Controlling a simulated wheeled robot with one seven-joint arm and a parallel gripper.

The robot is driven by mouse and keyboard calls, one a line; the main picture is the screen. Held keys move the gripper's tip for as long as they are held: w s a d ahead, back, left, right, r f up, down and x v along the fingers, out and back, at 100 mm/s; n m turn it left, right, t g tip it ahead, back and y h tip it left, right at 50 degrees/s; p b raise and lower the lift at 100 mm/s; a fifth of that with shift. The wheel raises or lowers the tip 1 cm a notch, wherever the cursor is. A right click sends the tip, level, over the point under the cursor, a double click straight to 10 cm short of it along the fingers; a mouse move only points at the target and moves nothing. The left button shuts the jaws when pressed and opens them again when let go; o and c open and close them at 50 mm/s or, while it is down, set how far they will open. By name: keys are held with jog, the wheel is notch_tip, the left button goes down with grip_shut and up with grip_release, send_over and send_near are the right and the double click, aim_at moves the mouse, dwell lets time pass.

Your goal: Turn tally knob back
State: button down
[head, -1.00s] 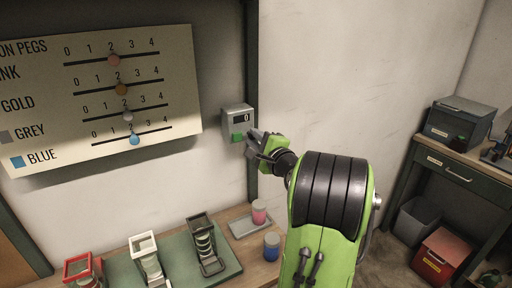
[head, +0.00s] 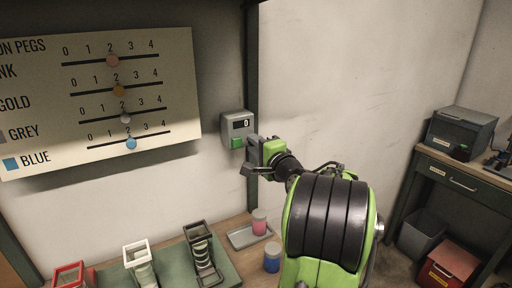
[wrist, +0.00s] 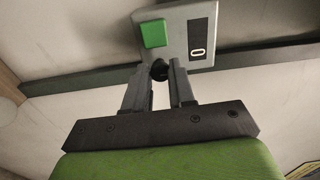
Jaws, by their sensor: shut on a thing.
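The tally counter (head: 230,123) is a grey box on the wall beside a dark green post. Its small display (head: 241,124) reads 0, and a green button (head: 237,142) is on its front. In the wrist view the counter (wrist: 177,14) shows its green button (wrist: 153,33) and display (wrist: 198,38). A small black knob (wrist: 160,70) sits at the box's near side, between my fingertips. My gripper (head: 251,156) is at the counter's lower right, shut on the knob, with both fingers (wrist: 161,74) around it. The knob is hidden in the head view.
A peg chart (head: 95,100) with sliders hangs left of the counter. Below are a bench with a green mat (head: 222,265) bearing several coloured frames, a tray (head: 242,237) with a pink-labelled jar, and a blue jar (head: 272,258). Wall right of the post is bare.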

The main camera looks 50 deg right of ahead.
jog(key=shift+f, duration=0.1)
jog(key=c, duration=1)
grip_release()
jog(key=b+v, duration=0.5)
jog(key=v, duration=1)
jog(key=shift+s+a+b, duration=0.1)
jog(key=shift+s+b, duration=0.25)
